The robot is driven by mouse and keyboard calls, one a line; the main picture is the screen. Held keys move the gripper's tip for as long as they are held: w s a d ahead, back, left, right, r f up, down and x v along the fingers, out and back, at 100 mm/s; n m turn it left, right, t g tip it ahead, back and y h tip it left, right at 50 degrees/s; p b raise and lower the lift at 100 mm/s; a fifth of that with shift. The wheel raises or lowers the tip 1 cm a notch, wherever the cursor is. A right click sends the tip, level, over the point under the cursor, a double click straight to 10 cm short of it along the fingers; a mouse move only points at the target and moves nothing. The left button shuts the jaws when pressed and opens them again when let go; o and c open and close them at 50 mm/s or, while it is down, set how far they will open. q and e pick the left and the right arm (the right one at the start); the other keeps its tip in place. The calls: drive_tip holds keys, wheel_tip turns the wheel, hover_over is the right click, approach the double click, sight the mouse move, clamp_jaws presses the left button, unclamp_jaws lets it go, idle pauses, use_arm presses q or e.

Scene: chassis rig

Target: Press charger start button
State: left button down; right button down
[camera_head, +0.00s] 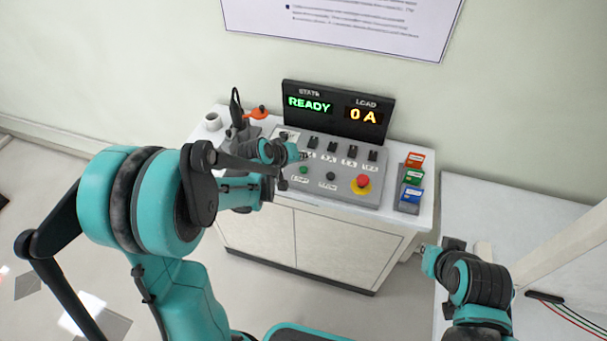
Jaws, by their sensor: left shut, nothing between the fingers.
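The charger panel (318,188) is a grey sloped console on a white cabinet. A small green button (303,170) sits on its lower left, above a label too small to read surely. A black button (330,176) is to its right, then a red mushroom button (361,182) on a yellow base. The display (338,110) reads READY and 0 A. My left gripper (305,155) is shut and empty over the panel's left part, just above the green button in the picture; I cannot tell its height. My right gripper (423,249) is small at the lower right, beside the cabinet; its fingers are unclear.
Several black switches (351,152) line the panel's upper part. An orange-handled clamp (257,113) and a white cup (213,121) stand at the cabinet's left. A rack of coloured cards (412,178) stands at its right. A white table (520,215) with cables is at the right.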

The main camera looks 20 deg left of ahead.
sight(302, 171)
use_arm(q)
drive_tip(key=shift+f+b, duration=0.55)
drive_tip(key=shift+f, duration=0.5)
drive_tip(key=shift+f, duration=0.1)
idle(0.5)
drive_tip(key=shift+f+b, duration=0.3)
drive_tip(key=shift+b, duration=0.05)
drive_tip(key=shift+f+b, duration=0.45)
idle(0.5)
drive_tip(key=shift+r, duration=0.1)
drive_tip(key=shift+r+p, duration=0.65)
drive_tip(key=shift+r, duration=0.15)
drive_tip(key=shift+r, duration=0.1)
wheel_tip(302, 171, up, 5)
drive_tip(key=p, duration=0.4)
